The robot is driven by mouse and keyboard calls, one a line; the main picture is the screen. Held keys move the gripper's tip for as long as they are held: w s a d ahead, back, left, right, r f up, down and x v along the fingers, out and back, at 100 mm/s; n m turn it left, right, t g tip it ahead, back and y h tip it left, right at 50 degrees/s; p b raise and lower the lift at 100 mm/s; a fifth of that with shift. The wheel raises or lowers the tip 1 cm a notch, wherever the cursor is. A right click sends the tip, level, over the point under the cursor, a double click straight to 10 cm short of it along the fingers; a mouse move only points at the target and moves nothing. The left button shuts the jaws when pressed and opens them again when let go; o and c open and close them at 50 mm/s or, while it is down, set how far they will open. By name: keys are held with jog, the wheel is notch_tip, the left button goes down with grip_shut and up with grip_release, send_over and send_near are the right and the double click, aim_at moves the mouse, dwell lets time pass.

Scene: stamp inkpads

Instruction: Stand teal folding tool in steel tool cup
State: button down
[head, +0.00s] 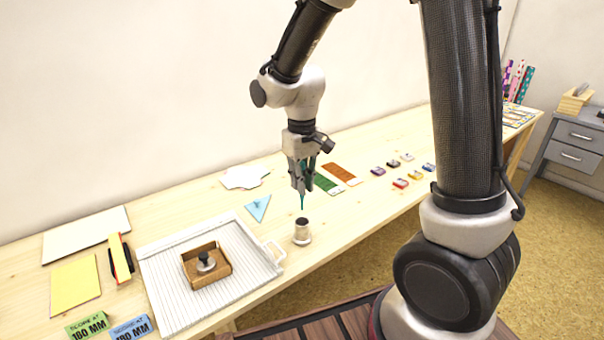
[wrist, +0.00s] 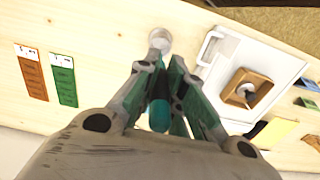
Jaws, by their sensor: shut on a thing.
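The teal folding tool (wrist: 160,112) is held between the fingers of my gripper (head: 302,184). In the head view the tool's thin teal tip (head: 302,201) points down from the fingers, close to upright. The steel tool cup (head: 302,230) stands on the table just below the tip. The tip looks a little above the cup's rim, apart from it. In the wrist view the cup (wrist: 160,40) shows beyond the fingertips, and the fingers hide part of the tool.
A white ridged board (head: 180,300) with a wooden box (head: 222,276) holding a dark-knobbed stamp lies left of the cup. A blue triangle (head: 258,207), green and brown strips (head: 340,173) and several small inkpads (head: 401,183) lie around. The table's front edge is close to the cup.

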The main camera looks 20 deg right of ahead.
aim_at(302, 161)
jog(key=shift+f, duration=4.05)
jog(key=c, duration=1.4)
grip_release()
jog(key=shift+c, duration=0.2)
notch_tip(302, 161, up, 12)
